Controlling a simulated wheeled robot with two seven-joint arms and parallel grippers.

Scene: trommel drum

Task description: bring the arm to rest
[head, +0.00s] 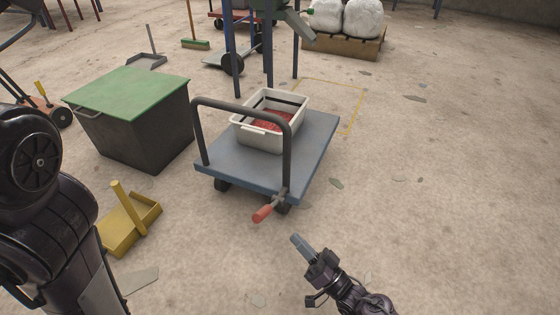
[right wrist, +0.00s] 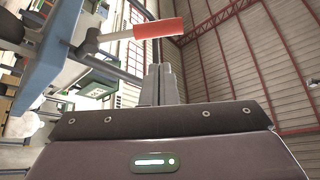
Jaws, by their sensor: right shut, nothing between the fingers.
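My right gripper (head: 298,241) is low in the head view, in front of the blue cart, with its fingers together and nothing between them. Its shut fingers also show in the right wrist view (right wrist: 160,84). The red-handled lever (head: 263,213) on the cart's near corner is a little up and left of the fingertips, apart from them. The red grip shows above the fingers in the right wrist view (right wrist: 158,28). A dark arm of mine (head: 40,200) fills the left edge of the head view; my left gripper is out of view.
The blue cart (head: 316,150) has a dark push bar and carries a white bin (head: 258,139) with red material. A dark box with a green lid (head: 130,92) and a yellow dustpan-like tool (head: 122,236) stand left of it. The floor at right is mostly clear.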

